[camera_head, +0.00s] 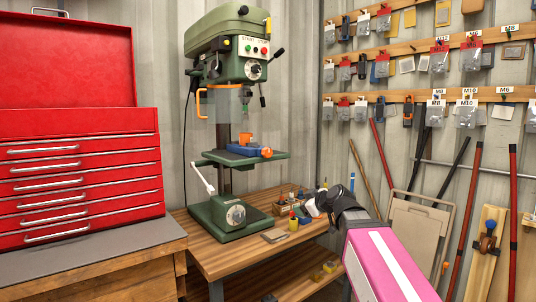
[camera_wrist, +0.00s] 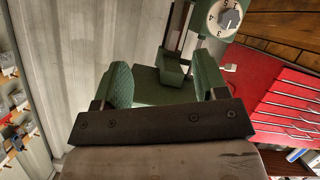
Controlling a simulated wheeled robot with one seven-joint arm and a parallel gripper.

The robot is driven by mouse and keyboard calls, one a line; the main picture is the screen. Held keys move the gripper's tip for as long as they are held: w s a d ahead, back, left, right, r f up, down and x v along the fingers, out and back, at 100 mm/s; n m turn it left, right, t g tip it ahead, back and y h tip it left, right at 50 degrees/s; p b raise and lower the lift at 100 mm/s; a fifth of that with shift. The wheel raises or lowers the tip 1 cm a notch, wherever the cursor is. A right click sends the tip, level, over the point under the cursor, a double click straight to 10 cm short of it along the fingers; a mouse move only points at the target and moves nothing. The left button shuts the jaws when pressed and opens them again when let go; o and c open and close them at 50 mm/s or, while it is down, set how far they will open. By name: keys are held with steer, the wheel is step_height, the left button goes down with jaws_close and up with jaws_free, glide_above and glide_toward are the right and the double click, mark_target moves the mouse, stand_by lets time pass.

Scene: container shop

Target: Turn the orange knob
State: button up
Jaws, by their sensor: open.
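A green drill press (camera_head: 225,50) stands on a wooden workbench. A blue vise (camera_head: 243,150) lies on its table, with a small orange knob (camera_head: 267,153) at its right end and an orange part (camera_head: 245,139) on top. I cannot make out an orange knob in the wrist view. My gripper (camera_head: 312,203) is over the bench's right side, right of and below the vise, apart from it. In the wrist view my gripper (camera_wrist: 162,72) has its two green padded fingers spread, with nothing held. Green press parts and a white numbered dial (camera_wrist: 224,18) show beyond them.
A red tool chest (camera_head: 75,190) stands at the left. An orange-framed guard (camera_head: 204,103) hangs above the press table. Small bottles and blocks (camera_head: 293,222) crowd the workbench (camera_head: 225,262) near my gripper. Pegged tools and bags (camera_head: 440,58) hang on the right wall.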

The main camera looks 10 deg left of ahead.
mark_target(269, 152)
steer(key=s+a+r+n+t+y, duration=0.1)
steer(key=s+a+r+n+y, duration=0.15)
steer(key=r, duration=0.65)
steer(key=s+a+r+n+t+y, duration=0.1)
steer(key=s+a+r+n+y, duration=0.15)
steer(key=r, duration=0.65)
steer(key=shift+h, duration=0.3)
steer(key=x, duration=1.1)
steer(key=shift+w+a, duration=0.2)
steer(key=shift+w, duration=0.05)
steer(key=c, duration=0.9)
